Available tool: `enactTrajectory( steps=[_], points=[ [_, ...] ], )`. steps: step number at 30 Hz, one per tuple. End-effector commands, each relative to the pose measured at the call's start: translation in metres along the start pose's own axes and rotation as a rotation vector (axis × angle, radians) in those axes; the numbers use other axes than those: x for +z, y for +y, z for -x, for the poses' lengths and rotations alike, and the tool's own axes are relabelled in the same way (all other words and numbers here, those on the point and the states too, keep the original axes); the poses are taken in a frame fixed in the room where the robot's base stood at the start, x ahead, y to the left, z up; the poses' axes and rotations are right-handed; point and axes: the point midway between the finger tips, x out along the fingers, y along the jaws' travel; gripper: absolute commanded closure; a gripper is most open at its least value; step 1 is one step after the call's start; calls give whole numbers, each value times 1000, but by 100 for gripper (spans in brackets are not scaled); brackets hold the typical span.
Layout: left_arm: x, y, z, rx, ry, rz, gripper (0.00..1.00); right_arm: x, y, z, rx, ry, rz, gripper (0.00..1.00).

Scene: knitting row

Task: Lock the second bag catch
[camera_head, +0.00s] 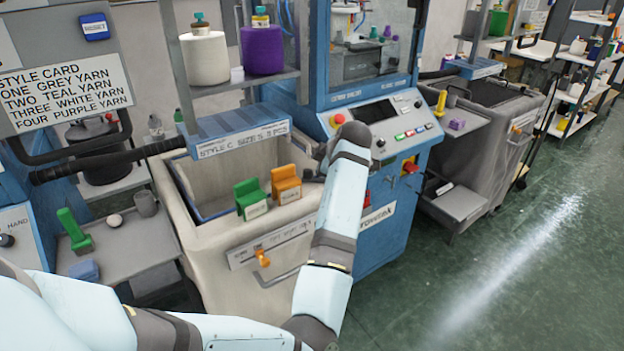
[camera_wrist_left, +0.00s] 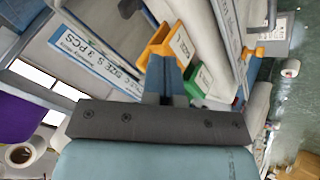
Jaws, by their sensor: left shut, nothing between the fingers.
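The cream bag (camera_head: 215,240) has a green catch (camera_head: 251,198) and an orange catch (camera_head: 286,184) side by side on its front rim. A small orange lever (camera_head: 262,258) sits on the bag's front plate. My left gripper (camera_head: 317,170) is by the right end of the rim, mostly hidden behind its wrist. In the left wrist view, its shut, empty fingers (camera_wrist_left: 166,78) overlap the space by the orange catch (camera_wrist_left: 158,45) and green catch (camera_wrist_left: 200,80); contact cannot be told. My right gripper is not in view.
A blue machine (camera_head: 372,140) with a control panel stands behind my left wrist. A labelled blue bar (camera_head: 240,135) and a yarn shelf (camera_head: 240,85) overhang the bag's back. A grey side tray (camera_head: 125,250) stands left. The green floor (camera_head: 520,270) is open at right.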

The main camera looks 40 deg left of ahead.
Motion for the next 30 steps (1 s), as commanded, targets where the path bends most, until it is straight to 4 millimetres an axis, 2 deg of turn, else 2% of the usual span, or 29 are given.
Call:
enactTrajectory(
  steps=[5,8,11,22,24,30],
  points=[
    [0,0,-2,0,0,0,100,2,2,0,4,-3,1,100],
    [0,0,-10,-2,1,0,100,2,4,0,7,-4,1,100],
    [-1,0,-25,-3,3,-1,100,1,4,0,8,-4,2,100],
    [-1,0,-103,-3,2,-2,100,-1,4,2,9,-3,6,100],
    [-1,14,-106,1,1,1,100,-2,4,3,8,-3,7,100],
    [0,31,-117,0,0,0,100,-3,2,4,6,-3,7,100]
  ],
)
